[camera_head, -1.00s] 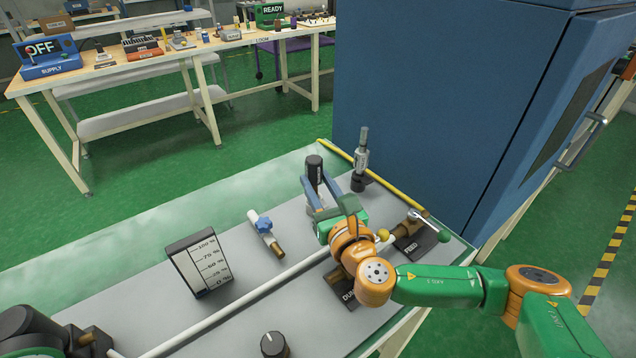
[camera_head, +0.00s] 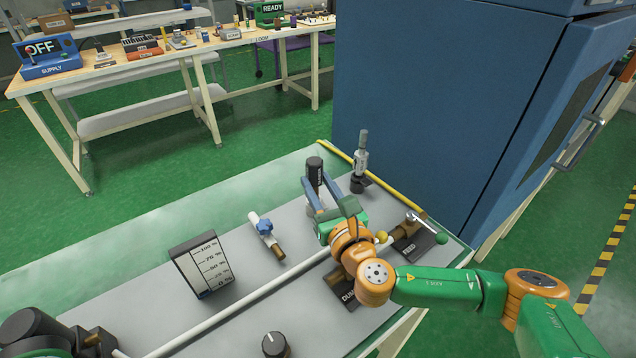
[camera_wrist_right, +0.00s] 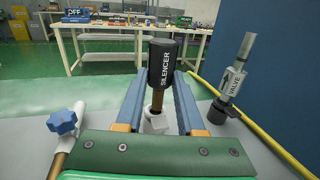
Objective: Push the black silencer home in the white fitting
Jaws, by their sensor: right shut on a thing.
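The black silencer (camera_wrist_right: 161,63) stands upright in the right wrist view, with a brass stem below its body. It also shows in the head view (camera_head: 314,172). The white fitting (camera_wrist_right: 156,122) is directly under the stem. Part of the brass stem shows above the fitting. My right gripper (camera_wrist_right: 160,88) is shut on the silencer, with one blue finger on each side. In the head view my right gripper (camera_head: 318,192) reaches it from the front. My left gripper is not in view.
A valve (camera_wrist_right: 234,82) stands close to the right of the silencer. A white pipe with a blue knob (camera_wrist_right: 62,122) is to the left. A yellow hose (camera_head: 385,188) runs along the bench edge by the blue cabinet (camera_head: 440,100). A percent gauge (camera_head: 202,265) stands at the left.

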